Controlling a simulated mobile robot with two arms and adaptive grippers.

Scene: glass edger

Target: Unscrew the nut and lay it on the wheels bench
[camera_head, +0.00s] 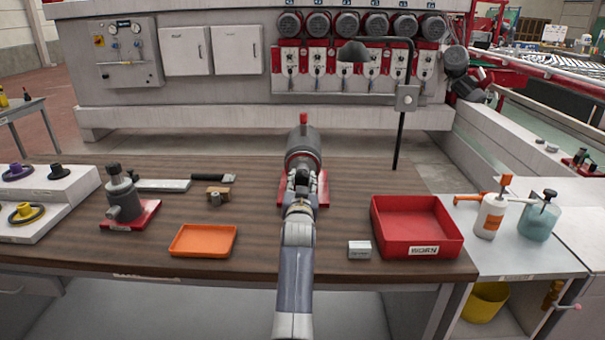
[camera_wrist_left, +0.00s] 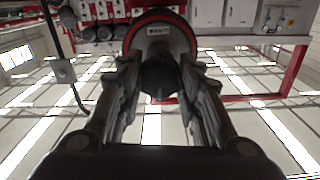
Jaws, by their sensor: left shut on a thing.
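A grey spindle unit (camera_head: 301,143) with a red ring and a red top stands on a red base (camera_head: 322,190) on the brown wooden bench (camera_head: 260,205). My left gripper (camera_head: 302,178) is at its near end, and my arm hides part of it. In the left wrist view, the fingers of my left gripper (camera_wrist_left: 160,85) are shut on a dark nut (camera_wrist_left: 159,75), right in front of the spindle unit's face (camera_wrist_left: 160,38). I cannot tell whether the nut is still threaded on. My right gripper is not in view.
An orange tray (camera_head: 203,240), a red bin (camera_head: 415,227) and a small grey block (camera_head: 359,250) stand on the bench. A second unit on a red base (camera_head: 130,215) and a white step rack with wheels (camera_head: 60,193) are at left. Bottles (camera_head: 490,217) stand at right.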

